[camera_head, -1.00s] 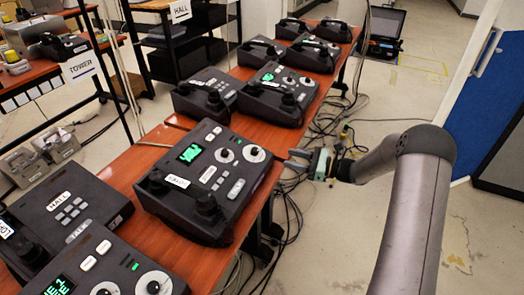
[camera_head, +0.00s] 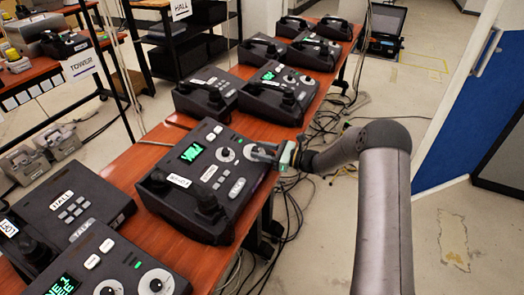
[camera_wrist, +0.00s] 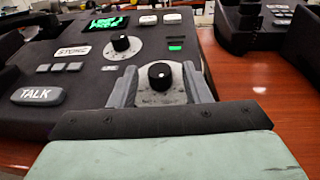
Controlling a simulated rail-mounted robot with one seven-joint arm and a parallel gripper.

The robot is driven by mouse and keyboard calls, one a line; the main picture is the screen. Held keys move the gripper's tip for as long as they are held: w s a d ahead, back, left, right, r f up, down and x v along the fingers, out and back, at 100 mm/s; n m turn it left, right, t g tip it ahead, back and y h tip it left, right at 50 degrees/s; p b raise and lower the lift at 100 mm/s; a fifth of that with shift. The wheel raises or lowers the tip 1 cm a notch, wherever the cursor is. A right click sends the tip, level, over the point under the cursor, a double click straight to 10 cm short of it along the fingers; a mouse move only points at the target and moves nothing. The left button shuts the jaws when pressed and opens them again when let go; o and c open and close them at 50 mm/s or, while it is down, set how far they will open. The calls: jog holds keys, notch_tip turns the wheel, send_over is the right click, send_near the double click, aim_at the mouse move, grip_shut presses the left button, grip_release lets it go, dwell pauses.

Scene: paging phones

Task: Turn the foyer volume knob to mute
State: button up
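A dark paging phone (camera_head: 200,185) on the wooden table has a lit green screen, a handset, and two black knobs on pale round dials. I cannot surely read its name label. My gripper (camera_head: 262,152) is at its right-hand knob. In the wrist view this knob (camera_wrist: 160,75) stands between the two grey fingers of my gripper (camera_wrist: 160,80), which are open on either side with visible gaps. The other knob (camera_wrist: 122,43) is further up the panel. The TALK button (camera_wrist: 38,96) is at left. The knob's scale markings are too small to read.
Another phone labelled HALL (camera_head: 65,210) and one with a lit screen (camera_head: 105,265) stand nearer. More phones (camera_head: 280,90) stand farther along the table. Cables (camera_head: 295,190) lie on the floor beside the table edge. Bare tabletop (camera_wrist: 255,90) lies right of the gripper.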

jog(key=c, duration=0.8)
jog(key=shift+w+f+n+g+b, duration=0.1)
jog(key=shift+f+n+g+b, duration=0.05)
jog(key=shift+n+g+b, duration=0.3)
jog(key=n+g+b, duration=0.3)
jog(key=shift+w+f+g+y, duration=0.15)
jog(key=shift+w+g+y, duration=0.1)
jog(key=shift+g+y, duration=0.1)
jog(key=n+g+b, duration=0.1)
jog(key=n+g, duration=0.1)
jog(key=n+g+h+b, duration=0.1)
jog(key=g, duration=0.1)
jog(key=shift+w+b, duration=0.25)
jog(key=shift+b, duration=0.1)
jog(key=shift+w+r+n+g+h+b, duration=0.15)
jog(key=shift+n+g+h+b, duration=0.15)
jog(key=shift+n+g, duration=0.35)
jog(key=shift+r+n+g+h+b, duration=0.15)
jog(key=shift+n+g+b, duration=0.1)
jog(key=shift+n+g, duration=0.4)
jog(key=shift+g, duration=0.3)
